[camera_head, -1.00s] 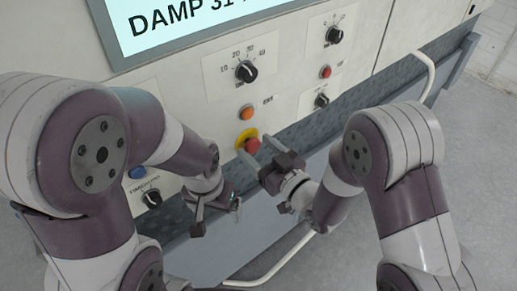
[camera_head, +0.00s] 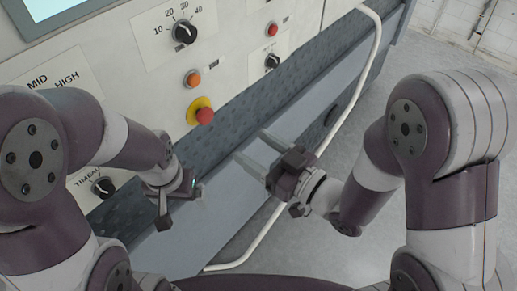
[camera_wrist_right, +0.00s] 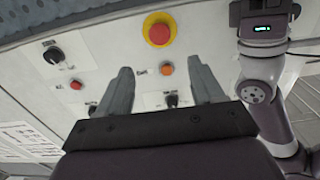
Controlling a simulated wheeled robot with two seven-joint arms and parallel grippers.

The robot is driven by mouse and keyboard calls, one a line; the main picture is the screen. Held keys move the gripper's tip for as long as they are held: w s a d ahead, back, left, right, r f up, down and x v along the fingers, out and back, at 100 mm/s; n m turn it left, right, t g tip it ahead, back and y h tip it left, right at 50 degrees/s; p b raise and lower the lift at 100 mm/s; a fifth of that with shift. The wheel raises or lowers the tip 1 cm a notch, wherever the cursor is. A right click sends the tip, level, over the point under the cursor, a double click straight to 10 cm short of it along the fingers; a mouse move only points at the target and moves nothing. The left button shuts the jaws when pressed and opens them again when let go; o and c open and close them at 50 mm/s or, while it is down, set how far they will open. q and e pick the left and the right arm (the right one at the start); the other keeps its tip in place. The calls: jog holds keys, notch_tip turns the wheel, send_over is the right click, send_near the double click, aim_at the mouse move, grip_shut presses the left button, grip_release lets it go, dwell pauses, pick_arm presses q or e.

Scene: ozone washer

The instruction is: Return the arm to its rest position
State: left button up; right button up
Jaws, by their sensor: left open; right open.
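My right gripper (camera_head: 254,150) is open and empty in the head view, in front of the washer panel. Its fingers point up and left, apart from the red emergency button (camera_head: 204,116) on its yellow ring. In the right wrist view the two fingers of my right gripper (camera_wrist_right: 165,88) are spread with nothing between them, and the emergency button (camera_wrist_right: 159,32) lies beyond them near the top. My left gripper (camera_head: 180,205) is at the left, below the panel, open with nothing visible in it. The left arm partly hides the panel's lower left.
The panel carries an orange button (camera_head: 193,78), a black dial (camera_head: 184,32), a red button (camera_head: 272,29) and a display (camera_head: 50,8). A white rail (camera_head: 356,95) runs along the washer's right side. Grey floor (camera_head: 335,125) is free at the right.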

jog(key=d+f+m+g+h, duration=0.45)
jog(key=d+f+h, duration=0.65)
jog(key=f, duration=0.4)
jog(key=s+d+m+g+h+b, duration=0.3)
jog(key=s+d+m+g, duration=0.2)
jog(key=d, duration=0.3)
jog(key=shift+s+d+r+m, duration=0.25)
jog(key=shift+d+r+m, duration=0.1)
jog(key=shift+d+r, duration=0.1)
dwell(1.3)
